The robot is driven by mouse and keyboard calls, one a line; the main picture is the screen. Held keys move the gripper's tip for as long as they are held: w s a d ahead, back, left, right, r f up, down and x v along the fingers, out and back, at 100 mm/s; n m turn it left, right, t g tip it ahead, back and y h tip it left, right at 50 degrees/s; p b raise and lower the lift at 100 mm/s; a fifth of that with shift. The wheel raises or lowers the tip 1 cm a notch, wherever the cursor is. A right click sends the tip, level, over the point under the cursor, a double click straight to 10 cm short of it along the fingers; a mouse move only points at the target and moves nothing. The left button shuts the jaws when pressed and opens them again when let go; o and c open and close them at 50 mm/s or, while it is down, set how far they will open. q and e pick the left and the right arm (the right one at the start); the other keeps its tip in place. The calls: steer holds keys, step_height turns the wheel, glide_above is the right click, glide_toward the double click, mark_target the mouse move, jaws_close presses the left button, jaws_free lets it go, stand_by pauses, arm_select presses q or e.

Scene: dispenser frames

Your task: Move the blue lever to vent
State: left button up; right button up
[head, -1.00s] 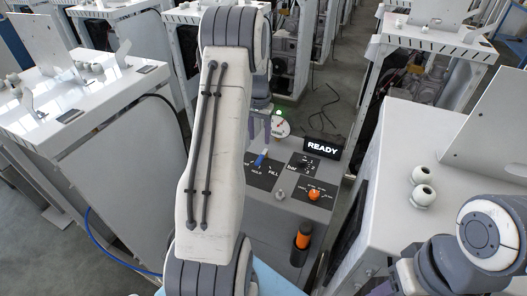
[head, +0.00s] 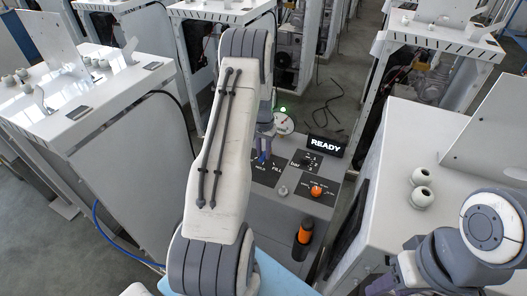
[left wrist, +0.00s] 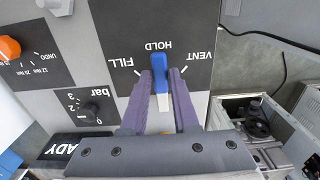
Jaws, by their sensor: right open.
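The blue lever (head: 263,158) stands on the dark label plate of the grey dispenser panel. In the left wrist view the lever (left wrist: 159,80) points at HOLD, between FILL on the left and the VENT mark (left wrist: 198,62) on the right. My left gripper (head: 265,148) is at the lever. In the left wrist view the purple fingers of this gripper (left wrist: 161,73) lie one on each side of the lever, close against it. My right gripper (head: 404,273) shows only in part at the lower right, away from the panel; its fingertips are hard to make out.
The panel also bears an orange knob (head: 317,189), a bar selector (left wrist: 90,107), a READY display (head: 326,146) and a gauge (head: 284,123). An orange-topped handle (head: 305,232) is at the front. White cabinets (head: 130,150) stand on both sides.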

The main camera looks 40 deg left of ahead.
arm_select(q)
jaws_close()
stand_by(1.2)
